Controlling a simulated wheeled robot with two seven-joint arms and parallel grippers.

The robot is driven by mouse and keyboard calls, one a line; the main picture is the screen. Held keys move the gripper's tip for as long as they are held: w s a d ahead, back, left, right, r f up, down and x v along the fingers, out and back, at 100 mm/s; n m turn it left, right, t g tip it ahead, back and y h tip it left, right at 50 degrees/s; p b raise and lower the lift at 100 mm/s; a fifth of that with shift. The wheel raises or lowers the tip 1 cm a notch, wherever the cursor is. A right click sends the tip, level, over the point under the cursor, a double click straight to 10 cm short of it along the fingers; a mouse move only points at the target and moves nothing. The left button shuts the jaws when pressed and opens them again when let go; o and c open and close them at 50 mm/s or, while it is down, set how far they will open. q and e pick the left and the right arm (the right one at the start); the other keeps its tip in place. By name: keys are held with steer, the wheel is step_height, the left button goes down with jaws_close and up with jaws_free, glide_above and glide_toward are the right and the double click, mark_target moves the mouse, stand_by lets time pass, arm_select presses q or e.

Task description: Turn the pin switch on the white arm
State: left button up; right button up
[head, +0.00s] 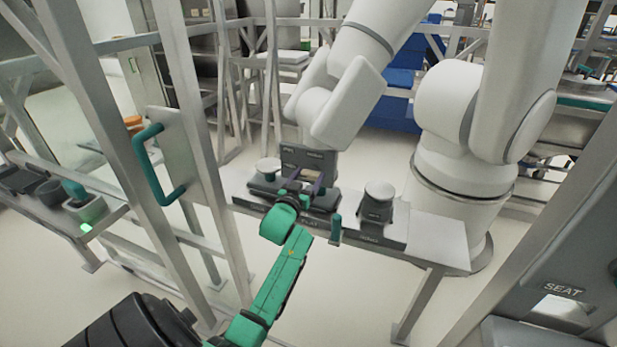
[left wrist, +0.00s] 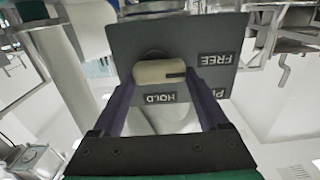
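The white arm (head: 345,105) stands behind the bench, with a dark plate at its lower end. In the left wrist view the plate (left wrist: 125,38) carries the words FREE and HOLD, with part of another word at the right. The pin switch (left wrist: 158,73) is a beige, rounded knob lying nearly level, its dark line at the right end. My left gripper (left wrist: 161,84) is open, one purple finger beside each end of the knob. Whether they touch it is unclear. In the head view my left gripper (head: 303,181) is at the plate; my right gripper is out of view.
A bench (head: 435,236) under the plate bears a dark base and round white-topped posts (head: 379,190). A metal frame post (head: 195,125) and a green handle (head: 148,165) stand left of my arm. A panel marked SEAT (head: 560,291) is at lower right.

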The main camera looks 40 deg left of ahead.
arm_select(q)
steer(key=c, duration=0.4)
steer(key=shift+m, duration=0.7)
steer(key=m, duration=0.4)
steer(key=m+b, duration=0.1)
steer(key=shift+w+d+f+m, duration=0.1)
steer(key=shift+d+m, duration=0.15)
steer(key=shift+m, duration=0.15)
steer(key=m, duration=0.2)
steer(key=m+b, duration=0.1)
steer(key=m, duration=0.2)
steer(key=shift+d+f, duration=0.1)
steer(key=shift+d, duration=0.1)
steer(key=m+b, duration=0.1)
steer(key=m, duration=0.4)
steer(key=shift+w+d+m, duration=0.1)
steer(key=shift+m, duration=0.3)
steer(key=o, duration=1.3)
steer(key=shift+c, duration=0.2)
